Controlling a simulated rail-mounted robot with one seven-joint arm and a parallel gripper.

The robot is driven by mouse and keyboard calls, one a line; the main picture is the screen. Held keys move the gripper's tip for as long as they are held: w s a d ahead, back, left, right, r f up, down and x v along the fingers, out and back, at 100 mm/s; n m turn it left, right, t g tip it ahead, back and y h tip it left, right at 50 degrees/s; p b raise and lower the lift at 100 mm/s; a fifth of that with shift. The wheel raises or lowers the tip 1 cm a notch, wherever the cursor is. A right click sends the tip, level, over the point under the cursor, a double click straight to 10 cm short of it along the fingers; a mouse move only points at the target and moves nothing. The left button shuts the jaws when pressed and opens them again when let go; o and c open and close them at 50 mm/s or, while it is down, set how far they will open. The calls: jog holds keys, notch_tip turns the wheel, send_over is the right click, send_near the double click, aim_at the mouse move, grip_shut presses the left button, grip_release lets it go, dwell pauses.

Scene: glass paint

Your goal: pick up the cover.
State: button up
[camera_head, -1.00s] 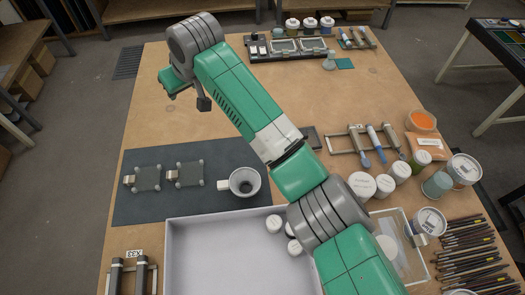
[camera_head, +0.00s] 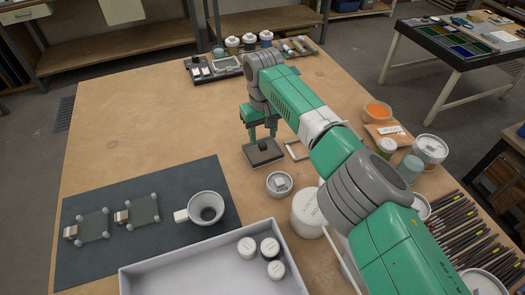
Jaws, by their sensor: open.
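A dark, flat, square piece (camera_head: 264,153) lies on the wooden table right of the dark mat; it looks like the cover. A small raised part shows near its middle. My gripper (camera_head: 262,137) points down just above it, with its two green fingers apart and nothing visibly held between them. The fingertips are close to the top of the piece; I cannot tell whether they touch it.
A thin pale frame (camera_head: 296,149) lies just right of the piece. A small round pot (camera_head: 279,184) and a larger white tub (camera_head: 307,212) stand nearer. A white cup (camera_head: 206,207) is on the dark mat (camera_head: 160,184). The table's far left is clear.

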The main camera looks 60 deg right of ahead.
aim_at(263, 144)
notch_tip(263, 144, down, 3)
jog(key=shift+a+f, duration=0.1)
jog(key=shift+f, duration=0.05)
grip_shut()
